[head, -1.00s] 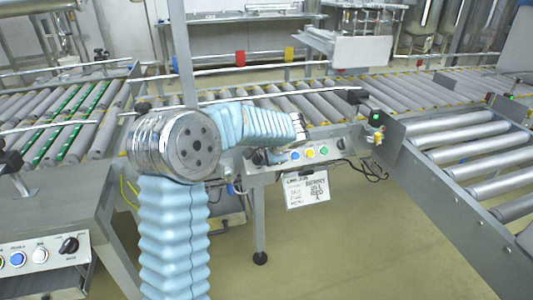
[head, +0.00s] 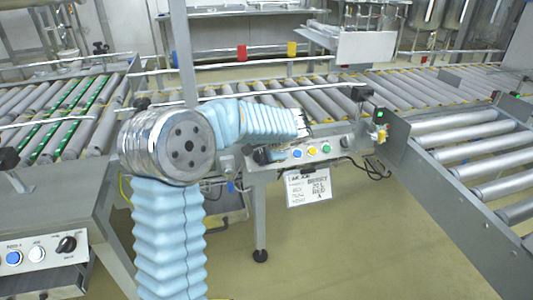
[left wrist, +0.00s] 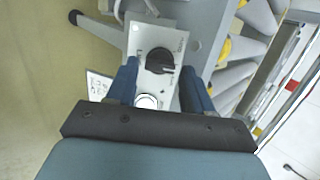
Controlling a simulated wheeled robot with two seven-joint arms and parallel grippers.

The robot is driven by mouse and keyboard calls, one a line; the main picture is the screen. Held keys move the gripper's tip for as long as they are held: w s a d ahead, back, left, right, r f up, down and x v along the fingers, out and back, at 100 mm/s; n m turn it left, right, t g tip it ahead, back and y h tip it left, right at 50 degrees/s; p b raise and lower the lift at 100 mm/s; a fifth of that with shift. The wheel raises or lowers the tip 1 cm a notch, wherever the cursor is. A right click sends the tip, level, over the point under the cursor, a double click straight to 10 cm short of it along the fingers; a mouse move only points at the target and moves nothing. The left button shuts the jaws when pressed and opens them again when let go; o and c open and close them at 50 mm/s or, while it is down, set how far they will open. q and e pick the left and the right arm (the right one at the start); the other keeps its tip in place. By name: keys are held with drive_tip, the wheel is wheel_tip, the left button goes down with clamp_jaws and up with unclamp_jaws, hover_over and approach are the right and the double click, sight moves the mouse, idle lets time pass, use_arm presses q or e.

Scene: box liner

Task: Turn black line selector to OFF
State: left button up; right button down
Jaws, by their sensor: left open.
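The black line selector (left wrist: 159,61) is a round knob with a raised grip on a silver control panel (left wrist: 172,42), seen in the left wrist view. My left gripper (left wrist: 158,72) is open, with one blue finger on each side of the knob; I cannot tell whether they touch it. A round white button (left wrist: 147,101) shows between the fingers, nearer the palm. The knob's markings are too small to read. My right gripper is out of view.
Roller conveyors (head: 308,100) run behind. Floor (head: 330,245) in front is clear.

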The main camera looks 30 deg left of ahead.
use_arm(q)
drive_tip(key=w+d+v, duration=0.1)
drive_tip(key=v, duration=1.2)
drive_tip(key=shift+d, duration=0.3)
drive_tip(key=shift+t, duration=0.3)
drive_tip(key=s+d+f+g+h, duration=0.1)
drive_tip(key=s+d+f+h, duration=0.3)
drive_tip(key=f, duration=0.6)
drive_tip(key=d+f+g+h, duration=0.1)
drive_tip(key=d+f, duration=0.5)
drive_tip(key=f, duration=0.4)
drive_tip(key=s+d+f+g+h, duration=0.1)
drive_tip(key=s+d+f+h, duration=0.2)
drive_tip(key=f, duration=0.7)
drive_tip(key=s+d+f+n+h, duration=0.2)
drive_tip(key=s+d+f+n, duration=0.1)
drive_tip(key=s+f, duration=0.4)
drive_tip(key=s+d+f+n+h, duration=0.1)
drive_tip(key=s+d+f+n, duration=0.3)
drive_tip(key=s+f, duration=0.3)
drive_tip(key=shift+s+f+n+g+h, duration=0.2)
drive_tip(key=shift+f+n+g+h, duration=0.15)
drive_tip(key=shift+f+n, duration=0.5)
drive_tip(key=shift+s+f+n, duration=0.25)
drive_tip(key=shift+s+f, duration=0.05)
drive_tip(key=shift+c, duration=0.3)
